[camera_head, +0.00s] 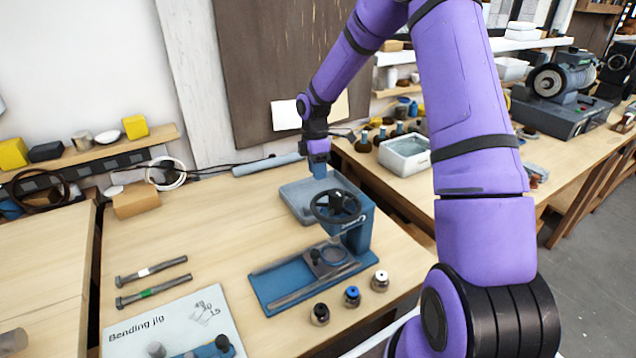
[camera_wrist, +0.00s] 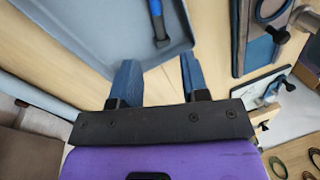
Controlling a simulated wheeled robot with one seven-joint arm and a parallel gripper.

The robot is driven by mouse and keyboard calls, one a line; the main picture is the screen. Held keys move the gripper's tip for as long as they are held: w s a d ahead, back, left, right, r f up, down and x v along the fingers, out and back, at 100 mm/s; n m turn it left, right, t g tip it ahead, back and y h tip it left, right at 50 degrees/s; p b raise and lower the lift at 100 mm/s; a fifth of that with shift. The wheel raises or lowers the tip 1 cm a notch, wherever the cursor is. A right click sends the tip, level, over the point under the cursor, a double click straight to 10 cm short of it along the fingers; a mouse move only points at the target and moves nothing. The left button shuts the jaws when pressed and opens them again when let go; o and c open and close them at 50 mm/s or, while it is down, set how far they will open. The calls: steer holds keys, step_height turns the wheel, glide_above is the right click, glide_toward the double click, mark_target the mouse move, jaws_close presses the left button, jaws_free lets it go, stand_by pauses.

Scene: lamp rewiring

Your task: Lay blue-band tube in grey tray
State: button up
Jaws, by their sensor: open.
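The grey tray (camera_head: 297,205) lies on the bench behind the blue press; it also fills the upper left of the wrist view (camera_wrist: 85,30). A dark tube with a blue band (camera_wrist: 156,12) lies on the tray floor near one side, its far part cut off by the picture edge. My gripper (camera_head: 319,170) is above the tray in the head view. In the wrist view its two blue fingers (camera_wrist: 160,78) are apart with nothing between them, and the tube lies beyond the tips. The tube cannot be made out in the head view.
The blue press (camera_head: 345,215) with a black handwheel stands in front of the tray. A white-band tube (camera_head: 150,271) and a green-band tube (camera_head: 150,291) lie at left, near the bending jig board (camera_head: 170,325). Several small knobs (camera_head: 352,296) stand at the front edge.

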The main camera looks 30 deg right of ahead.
steer(key=s+a+r+m+t+h, duration=0.1)
steer(key=s+a+r+m, duration=0.1)
steer(key=s+r, duration=0.35)
steer(key=s+a+r+m+t, duration=0.1)
steer(key=s+a+r+m, duration=0.15)
steer(key=r, duration=0.65)
steer(key=s+a+r+m+t+h, duration=0.1)
steer(key=s+r+m, duration=0.1)
steer(key=s+r, duration=0.45)
steer(key=s+a+r+m+t, duration=0.1)
steer(key=s+r+m, duration=0.1)
steer(key=s, duration=0.4)
steer(key=s+a+r+m+t+y, duration=0.1)
steer(key=s+r+m+t, duration=0.1)
steer(key=s, duration=0.5)
steer(key=s+a+r+m+t, duration=0.1)
steer(key=s+r+m, duration=0.3)
steer(key=s, duration=0.3)
steer(key=shift+a, duration=0.25)
